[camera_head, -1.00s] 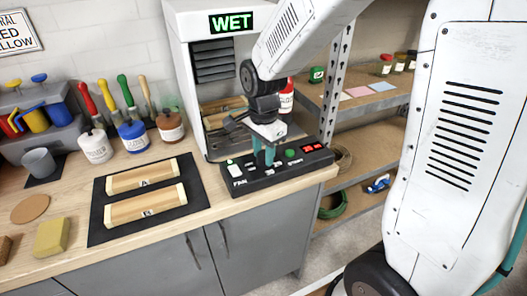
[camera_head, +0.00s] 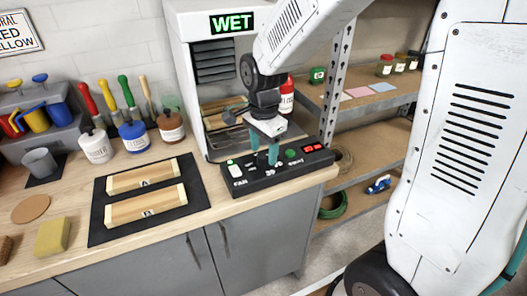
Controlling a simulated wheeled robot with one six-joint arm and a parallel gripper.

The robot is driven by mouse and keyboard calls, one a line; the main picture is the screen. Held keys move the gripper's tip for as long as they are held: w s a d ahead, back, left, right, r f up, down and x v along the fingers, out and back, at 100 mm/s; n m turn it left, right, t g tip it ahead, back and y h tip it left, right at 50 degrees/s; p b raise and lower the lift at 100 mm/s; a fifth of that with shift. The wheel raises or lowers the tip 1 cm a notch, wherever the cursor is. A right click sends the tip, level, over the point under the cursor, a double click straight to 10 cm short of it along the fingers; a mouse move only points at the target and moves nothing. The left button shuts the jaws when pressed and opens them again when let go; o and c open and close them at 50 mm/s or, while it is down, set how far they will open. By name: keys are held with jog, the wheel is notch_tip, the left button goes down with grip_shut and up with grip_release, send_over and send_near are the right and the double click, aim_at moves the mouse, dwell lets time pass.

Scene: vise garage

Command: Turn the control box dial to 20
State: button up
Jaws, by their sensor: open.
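The black control box (camera_head: 240,188) lies on the right end of the wooden counter, in front of the white cabinet marked WET. It has a pale switch near the FAN label, several small labels, a green button (camera_head: 291,153) and a red display (camera_head: 312,148) too small to read. My gripper (camera_head: 263,157) is open and points down over the middle of the box. Its teal fingers are apart, with the tips close to the panel. I cannot tell whether they touch it. The dial is not clearly visible; the fingers may hide it.
The white cabinet (camera_head: 180,75) stands right behind the box. Two wooden blocks (camera_head: 143,206) lie on a black mat (camera_head: 97,225) to the left. Bottles (camera_head: 96,148) stand at the back. A shelf (camera_head: 375,105) is at the right. The counter's front edge runs close by.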

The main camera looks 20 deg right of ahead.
aim_at(264, 155)
notch_tip(264, 155, up, 7)
jog(key=shift+f, duration=0.2)
dwell(0.5)
jog(key=shift+n, duration=0.5)
jog(key=s+d+r+n, duration=0.1)
jog(key=s+r+n, duration=0.2)
jog(key=s+n, duration=0.4)
jog(key=s+d+r+n+t, duration=0.1)
jog(key=s+n, duration=0.6)
jog(key=s, duration=0.8)
notch_tip(264, 155, up, 2)
jog(key=shift+d+r, duration=0.1)
jog(key=shift+d, duration=0.5)
